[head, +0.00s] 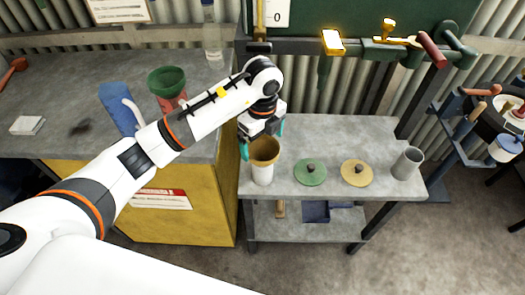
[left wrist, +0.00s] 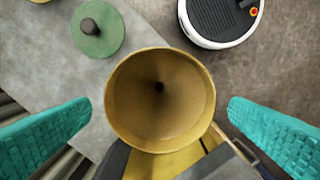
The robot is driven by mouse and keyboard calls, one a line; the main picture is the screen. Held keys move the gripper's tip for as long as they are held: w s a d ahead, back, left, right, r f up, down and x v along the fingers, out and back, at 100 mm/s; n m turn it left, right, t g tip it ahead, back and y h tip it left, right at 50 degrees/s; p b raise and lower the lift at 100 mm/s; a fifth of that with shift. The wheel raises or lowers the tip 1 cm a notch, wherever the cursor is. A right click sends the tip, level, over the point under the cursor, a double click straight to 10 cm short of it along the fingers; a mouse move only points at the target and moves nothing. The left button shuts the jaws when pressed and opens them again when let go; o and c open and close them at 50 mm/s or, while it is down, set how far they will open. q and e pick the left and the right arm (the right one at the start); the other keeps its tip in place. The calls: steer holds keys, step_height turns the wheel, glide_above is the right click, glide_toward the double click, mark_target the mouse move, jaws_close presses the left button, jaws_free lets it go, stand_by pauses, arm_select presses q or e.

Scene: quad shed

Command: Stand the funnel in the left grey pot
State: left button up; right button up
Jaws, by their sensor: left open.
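The mustard-yellow funnel (head: 264,151) stands upright, mouth up, with its lower part in the left grey pot (head: 263,175), a pale cylinder at the left end of the low grey table. The spout is hidden inside the pot. My left gripper (head: 262,146) is above and around the funnel mouth, its teal fingers open. In the left wrist view the round funnel mouth (left wrist: 160,100) lies between the spread fingers (left wrist: 159,118), with a gap on each side. A second grey pot (head: 407,163) stands at the table's right end. My right gripper is not in view.
A green disc (head: 311,172) and a yellow disc (head: 356,173), each with a dark knob, lie on the grey table (head: 330,135) between the pots. A blue jug (head: 117,107) and a green-topped red container (head: 168,86) stand on the left bench. Tools hang behind.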

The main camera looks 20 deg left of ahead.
arm_select(q)
step_height(320, 180, up, 7)
steer(key=shift+f, duration=0.1)
stand_by(0.5)
